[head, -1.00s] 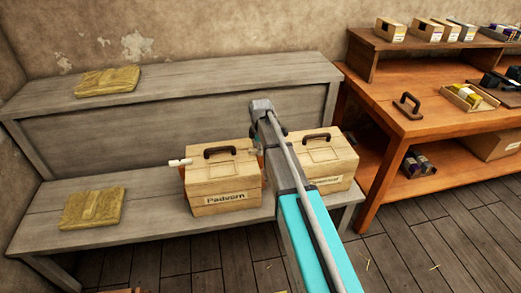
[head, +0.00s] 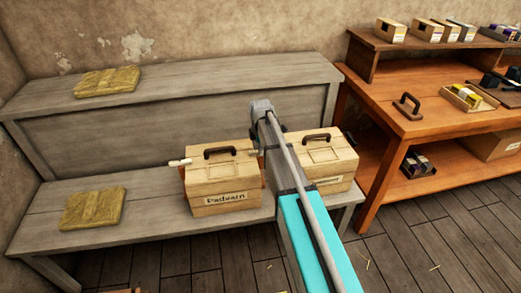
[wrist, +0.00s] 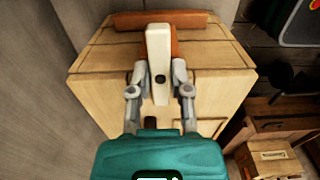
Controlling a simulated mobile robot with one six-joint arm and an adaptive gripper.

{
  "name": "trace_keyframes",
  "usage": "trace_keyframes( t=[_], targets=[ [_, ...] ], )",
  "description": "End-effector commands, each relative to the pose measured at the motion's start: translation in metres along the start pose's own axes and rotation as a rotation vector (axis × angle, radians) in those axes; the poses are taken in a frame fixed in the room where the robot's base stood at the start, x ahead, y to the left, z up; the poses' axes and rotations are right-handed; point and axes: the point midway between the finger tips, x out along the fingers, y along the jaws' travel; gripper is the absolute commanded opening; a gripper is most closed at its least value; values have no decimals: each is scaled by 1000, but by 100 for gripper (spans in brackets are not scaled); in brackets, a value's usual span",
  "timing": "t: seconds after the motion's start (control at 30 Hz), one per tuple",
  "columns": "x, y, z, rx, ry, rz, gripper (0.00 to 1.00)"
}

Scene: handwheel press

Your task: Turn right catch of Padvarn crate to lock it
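The Padvarn crate (head: 223,188) is a pale wooden box with a dark lid handle (head: 220,152) and a name label. It stands on the lower grey bench level. A white catch (head: 180,162) sticks out at its left side. My gripper (wrist: 160,80) is at the crate's right side, mostly hidden behind my arm in the head view. In the wrist view its two fingers stand close on both sides of a cream-white catch (wrist: 158,45) with a dark pivot, and look shut on it. The catch lies lengthwise in that view, over the crate (wrist: 105,55).
A second pale crate (head: 335,165) stands close on the right, partly behind my arm. Yellowish flat bundles lie on the upper (head: 107,82) and lower (head: 92,208) bench levels. An orange-brown table (head: 430,120) with boxes stands at the right.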

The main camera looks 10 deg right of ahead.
Motion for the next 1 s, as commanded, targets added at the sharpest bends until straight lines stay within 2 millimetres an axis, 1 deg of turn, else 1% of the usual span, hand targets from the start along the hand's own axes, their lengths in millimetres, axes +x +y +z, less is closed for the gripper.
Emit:
trace_keyframes(
  t=[0.03,0.17,0.2,0.67,0.87,1.0],
  targets=[
    [0,0,0,-1,0,0,35],
    [0,0,0,0,0,0,59],
    [0,0,0,0,0,0,60],
    [0,0,0,11,0,0,60],
    [0,0,0,65,0,0,60],
    [0,-1,0,134,0,0,60]
  ],
)
